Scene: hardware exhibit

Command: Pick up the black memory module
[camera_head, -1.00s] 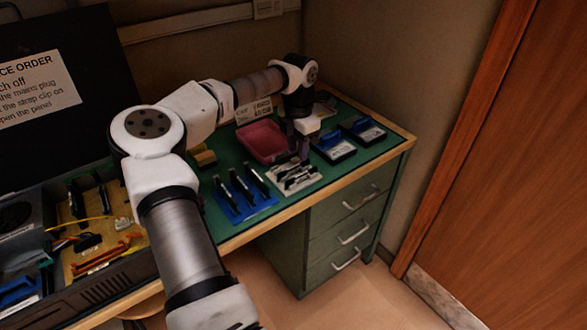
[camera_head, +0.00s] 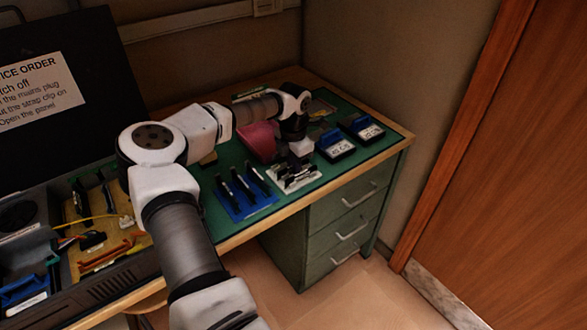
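Dark, slim modules lie on a white tray (camera_head: 307,183) near the front edge of the green-topped bench. Several more dark modules (camera_head: 241,187) stand in a blue tray (camera_head: 262,205) just to its left. I cannot tell from this view which one is the black memory module. My gripper (camera_head: 297,166) is low over the back of the white tray, pointing down. Its fingers are small and mostly hidden by my wrist and the modules, so I cannot tell whether they are open or touch anything.
A pink bin (camera_head: 260,142) stands behind my gripper, partly hidden by my arm. Two blue-and-black labelled blocks (camera_head: 336,143) (camera_head: 363,128) sit to the right. An open computer case (camera_head: 85,215) is at the left. Green drawers (camera_head: 345,215) are under the bench.

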